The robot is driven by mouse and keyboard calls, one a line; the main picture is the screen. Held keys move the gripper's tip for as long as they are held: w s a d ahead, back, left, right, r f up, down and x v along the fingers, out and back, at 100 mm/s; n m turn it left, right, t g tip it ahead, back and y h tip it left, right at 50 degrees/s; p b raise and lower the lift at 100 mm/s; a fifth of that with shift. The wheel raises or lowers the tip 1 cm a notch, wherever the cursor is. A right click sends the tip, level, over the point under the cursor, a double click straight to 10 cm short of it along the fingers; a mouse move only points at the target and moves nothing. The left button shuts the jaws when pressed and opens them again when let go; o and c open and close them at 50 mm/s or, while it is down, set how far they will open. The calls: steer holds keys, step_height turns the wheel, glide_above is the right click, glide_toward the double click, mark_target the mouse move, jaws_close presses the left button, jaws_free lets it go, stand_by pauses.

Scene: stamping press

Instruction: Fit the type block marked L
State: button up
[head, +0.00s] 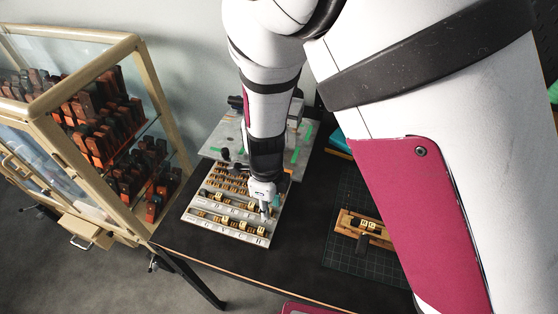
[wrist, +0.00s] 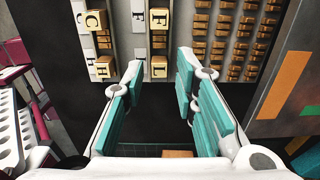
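The type block marked L (wrist: 159,68) is a yellow cube with a black letter, on the rack with white label strips (wrist: 139,20). In the wrist view it shows between the two teal fingertips of my gripper (wrist: 158,77), with a gap on both sides. My gripper is open and holds nothing. In the head view, my gripper (head: 267,207) is low over the right part of the rack (head: 226,236), hiding some blocks. A wooden holder (head: 350,217) with a few lettered blocks lies on the dark mat to the right.
Yellow blocks marked F (wrist: 159,18), C (wrist: 96,20) and H (wrist: 104,66) are near the L block. A grey machine base (head: 215,145) stands behind the rack. A glass cabinet (head: 165,105) stands at the left. The dark table front (head: 270,270) is clear.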

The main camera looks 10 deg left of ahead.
steer(key=shift+f, duration=0.55)
jaws_close()
steer(key=shift+s+r+p, duration=0.1)
steer(key=shift+r+p, duration=1.55)
steer(key=shift+r, duration=0.4)
steer(key=shift+d, duration=0.1)
